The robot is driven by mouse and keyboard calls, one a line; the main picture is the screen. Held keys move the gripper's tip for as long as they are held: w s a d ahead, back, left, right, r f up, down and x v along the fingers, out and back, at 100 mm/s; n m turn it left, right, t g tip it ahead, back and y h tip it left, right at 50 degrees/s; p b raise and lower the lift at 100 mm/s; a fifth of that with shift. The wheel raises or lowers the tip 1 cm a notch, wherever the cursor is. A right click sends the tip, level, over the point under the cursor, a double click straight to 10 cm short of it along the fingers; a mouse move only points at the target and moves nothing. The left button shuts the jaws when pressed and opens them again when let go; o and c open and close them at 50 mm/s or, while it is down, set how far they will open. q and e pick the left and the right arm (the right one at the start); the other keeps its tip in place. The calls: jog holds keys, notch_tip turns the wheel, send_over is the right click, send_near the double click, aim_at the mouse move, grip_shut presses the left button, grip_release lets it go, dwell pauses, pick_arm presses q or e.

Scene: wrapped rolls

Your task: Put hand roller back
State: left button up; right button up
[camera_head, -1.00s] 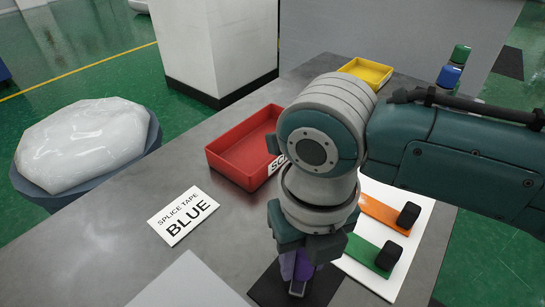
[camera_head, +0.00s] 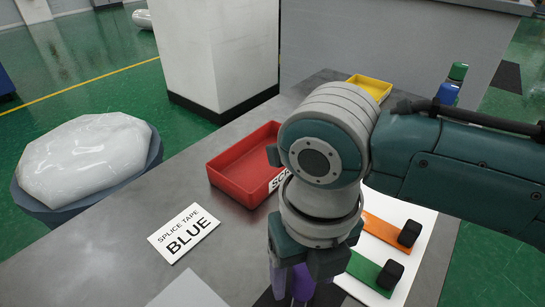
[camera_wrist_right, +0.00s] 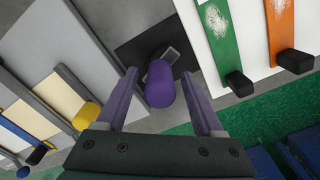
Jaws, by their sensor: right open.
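The hand roller (camera_wrist_right: 160,84) shows in the right wrist view as a purple cylindrical handle with a grey metal part behind it. It stands over a black mat (camera_wrist_right: 132,50) on the grey table. My right gripper (camera_wrist_right: 159,75) has its two purple fingers apart, one on each side of the roller's handle, with visible gaps. In the head view the right gripper (camera_head: 290,282) points down over the black mat, and its wrist hides most of the roller. My left gripper is in neither view.
A white board with a green strip (camera_head: 366,268) and an orange strip (camera_head: 382,231), each with a black block, lies right of the gripper. A red tray (camera_head: 228,184), a "SPLICE TAPE BLUE" card (camera_head: 184,233) and a yellow tray (camera_head: 372,87) are on the table (camera_head: 120,233).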

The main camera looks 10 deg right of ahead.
notch_tip(320, 180, up, 11)
jog(key=shift+p, duration=0.75)
jog(key=s+a+f+m+t+y, duration=0.25)
jog(key=s+m, duration=0.35)
jog(key=m, duration=1.2)
jog(key=s+d+m+t+h, duration=0.1)
jog(key=s+d+m, duration=0.5)
jog(key=d+m, duration=0.6)
jog(key=m+h, duration=0.1)
jog(key=m, duration=0.4)
jog(key=shift+s, duration=0.1)
notch_tip(320, 180, up, 39)
jog(key=p, duration=3.8)
jog(key=shift+f+p, duration=0.15)
jog(key=shift+p, duration=0.2)
jog(key=shift+a, duration=0.1)
